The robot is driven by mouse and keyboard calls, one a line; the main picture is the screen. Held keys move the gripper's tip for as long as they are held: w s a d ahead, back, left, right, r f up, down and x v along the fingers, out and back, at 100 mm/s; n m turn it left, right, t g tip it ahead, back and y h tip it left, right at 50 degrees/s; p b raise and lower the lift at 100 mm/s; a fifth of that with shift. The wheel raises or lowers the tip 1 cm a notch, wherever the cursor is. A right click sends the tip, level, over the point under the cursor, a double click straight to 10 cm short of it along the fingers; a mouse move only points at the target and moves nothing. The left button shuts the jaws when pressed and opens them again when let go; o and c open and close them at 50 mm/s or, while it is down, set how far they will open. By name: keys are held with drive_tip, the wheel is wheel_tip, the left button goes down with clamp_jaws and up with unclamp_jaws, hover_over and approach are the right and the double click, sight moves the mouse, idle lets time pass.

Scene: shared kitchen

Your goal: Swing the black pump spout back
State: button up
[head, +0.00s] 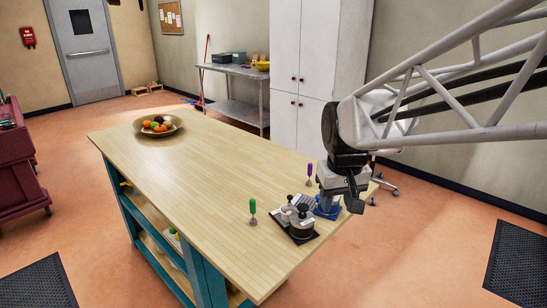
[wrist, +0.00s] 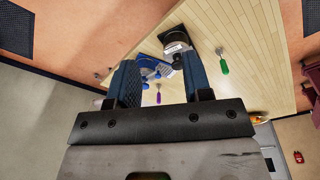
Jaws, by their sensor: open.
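A small dark-based station (head: 302,236) with grey and black fittings sits near the table's near right end. In the wrist view its black and white parts (wrist: 177,44) show just beyond the fingertips; I cannot clearly pick out the black pump spout among them. I cannot tell whether the fingers touch anything.
A green-handled tool (head: 252,211) stands left of the station and a purple-handled one (head: 309,173) behind it. A fruit bowl (head: 158,125) is at the table's far end. The middle of the wooden table (head: 200,160) is clear. A white cabinet (head: 303,70) stands behind.

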drive_tip(key=w+a+f+n+g, duration=0.15)
drive_tip(key=w+a, duration=0.25)
drive_tip(key=w, duration=0.9)
drive_tip(key=n, duration=0.1)
hover_over(290, 196)
wheel_tip(290, 196, down, 6)
drive_tip(key=shift+w+r, duration=0.1)
drive_tip(key=shift+r, duration=0.05)
drive_tip(key=shift+f, duration=3.9)
clamp_jaws()
